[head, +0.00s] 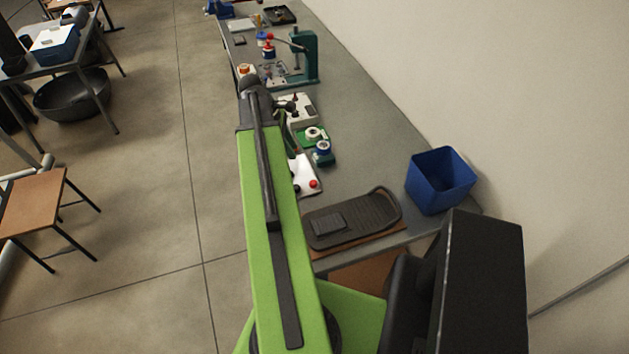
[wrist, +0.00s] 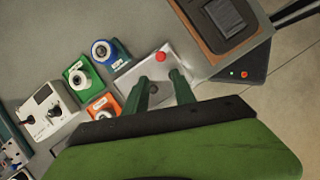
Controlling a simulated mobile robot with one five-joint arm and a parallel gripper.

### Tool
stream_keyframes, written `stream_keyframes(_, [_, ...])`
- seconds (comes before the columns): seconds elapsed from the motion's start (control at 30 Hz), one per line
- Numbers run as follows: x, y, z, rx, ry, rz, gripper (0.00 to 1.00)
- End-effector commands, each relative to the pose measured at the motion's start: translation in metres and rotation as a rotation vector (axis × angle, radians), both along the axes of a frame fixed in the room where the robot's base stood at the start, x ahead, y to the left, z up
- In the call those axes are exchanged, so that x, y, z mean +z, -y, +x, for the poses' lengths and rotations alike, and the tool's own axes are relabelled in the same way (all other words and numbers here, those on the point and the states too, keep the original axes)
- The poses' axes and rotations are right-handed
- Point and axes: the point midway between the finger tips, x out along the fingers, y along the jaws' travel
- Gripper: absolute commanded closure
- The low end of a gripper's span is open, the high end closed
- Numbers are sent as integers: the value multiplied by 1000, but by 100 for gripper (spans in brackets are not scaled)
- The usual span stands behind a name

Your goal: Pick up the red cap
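A small round red cap (wrist: 162,56) sits on a white plate (wrist: 128,85) in the wrist view. In the head view the red cap (head: 314,183) shows at the right end of the white plate (head: 303,165), just right of my arm. My gripper (wrist: 160,77) is open, with its two green fingers apart over the plate. In the wrist view the cap lies above the gap between the fingertips, outside it. Contact with the plate cannot be told. My arm hides part of the plate in the head view.
A black tray (head: 355,217) lies at the bench's near end, with a blue bin (head: 440,180) to its right. Green and blue tape holders (wrist: 80,76) (wrist: 108,54) and a white switch box (wrist: 47,112) stand close by. A green press (head: 304,55) stands farther back.

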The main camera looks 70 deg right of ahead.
Motion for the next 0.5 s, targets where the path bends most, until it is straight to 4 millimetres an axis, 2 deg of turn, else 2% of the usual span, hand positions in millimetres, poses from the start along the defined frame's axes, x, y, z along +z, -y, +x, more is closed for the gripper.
stream_keyframes(0.03, [-13,1,-3,-1,0,0,69])
stream_keyframes(0.2, [-50,4,-15,-3,1,-1,69])
stream_keyframes(0.4, [-92,9,-31,-2,2,-2,69])
stream_keyframes(0.5, [-108,11,-39,-3,1,-1,69])
